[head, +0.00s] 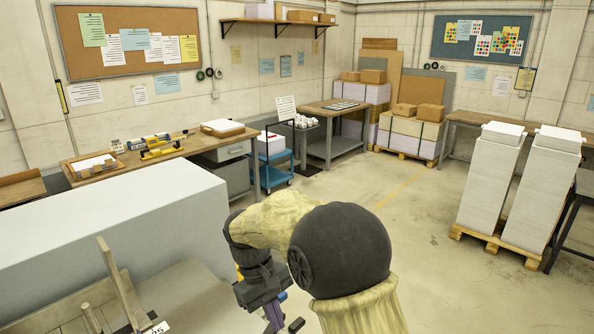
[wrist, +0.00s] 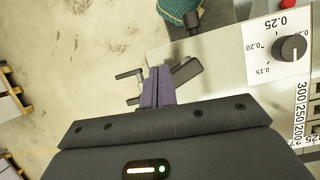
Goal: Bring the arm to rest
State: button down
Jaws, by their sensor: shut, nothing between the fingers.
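My arm shows in the lower middle of the head view, bent, in a pale yellow cover with a dark round joint. My gripper (head: 275,315) hangs down beside the front of the machine at the bottom of that view. In the wrist view the purple fingers of my gripper (wrist: 157,88) are together with nothing between them. They are over or near the machine's edge, beside a panel with a black knob (wrist: 290,48). I cannot tell whether they touch anything.
A large pale machine (head: 110,225) fills the lower left. Tall paper stacks (head: 490,180) stand on a pallet (head: 495,245) at the right. A workbench (head: 160,155), a blue cart (head: 272,165) and wrapped pallets (head: 410,130) line the back. The middle floor (head: 400,210) is clear.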

jog(key=s+d+f+m+t+y+b, duration=0.1)
jog(key=s+d+f+m+t+b, duration=0.1)
jog(key=d, duration=0.8)
jog(key=s+d+f+m+t+y+b, duration=0.2)
jog(key=s+d+f+m+b, duration=0.3)
jog(key=s+d+f, duration=0.3)
jog(key=shift+d+f+m+t, duration=0.55)
jog(key=shift+d+m+t, duration=0.15)
jog(key=shift+d+t, duration=0.15)
